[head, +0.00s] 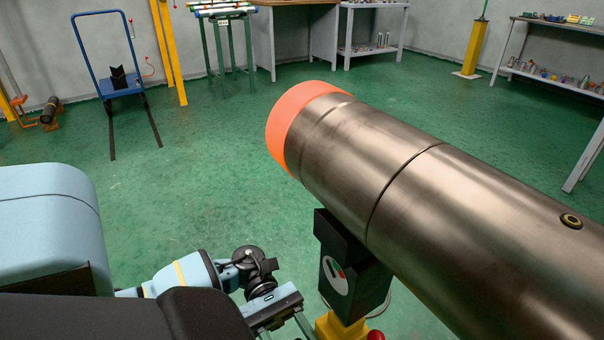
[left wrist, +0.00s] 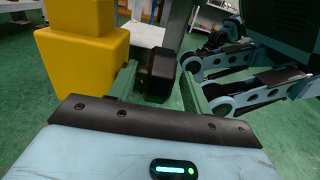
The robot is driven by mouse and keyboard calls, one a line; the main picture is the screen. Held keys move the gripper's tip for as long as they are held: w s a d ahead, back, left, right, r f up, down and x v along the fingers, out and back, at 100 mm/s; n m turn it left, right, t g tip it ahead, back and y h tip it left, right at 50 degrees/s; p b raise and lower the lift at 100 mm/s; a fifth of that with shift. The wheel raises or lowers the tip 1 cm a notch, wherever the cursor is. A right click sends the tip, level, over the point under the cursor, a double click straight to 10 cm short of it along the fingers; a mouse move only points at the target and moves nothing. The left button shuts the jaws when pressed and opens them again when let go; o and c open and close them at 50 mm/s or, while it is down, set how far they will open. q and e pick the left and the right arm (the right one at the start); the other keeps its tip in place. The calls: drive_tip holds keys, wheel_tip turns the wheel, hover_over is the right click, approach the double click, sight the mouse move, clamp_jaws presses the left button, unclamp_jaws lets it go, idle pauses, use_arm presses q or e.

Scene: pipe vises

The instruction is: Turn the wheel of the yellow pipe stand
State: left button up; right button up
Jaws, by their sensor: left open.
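The yellow pipe stand (head: 338,326) is at the bottom of the head view, below a black support head (head: 352,272) with a round white gauge-like face. A large metal pipe (head: 390,190) with an orange end lies over it. A red knob (head: 375,335) shows beside the stand at the lower edge; I cannot make out a full wheel. My left gripper (head: 285,328) is just left of the stand. In the left wrist view the yellow body (left wrist: 80,55) stands left of my open left gripper (left wrist: 158,74). A dark block (left wrist: 158,76) shows between the fingers; contact is unclear.
A blue cart (head: 122,85) stands at the back left. Another yellow stand (head: 474,50) and shelves (head: 560,80) with small parts are at the back right. A workbench (head: 290,30) is at the back. The green floor (head: 200,190) between is clear.

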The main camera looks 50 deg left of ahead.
use_arm(q)
drive_tip(key=shift+s+d, duration=0.1)
drive_tip(key=shift+d, duration=1.3)
drive_tip(key=c, duration=1)
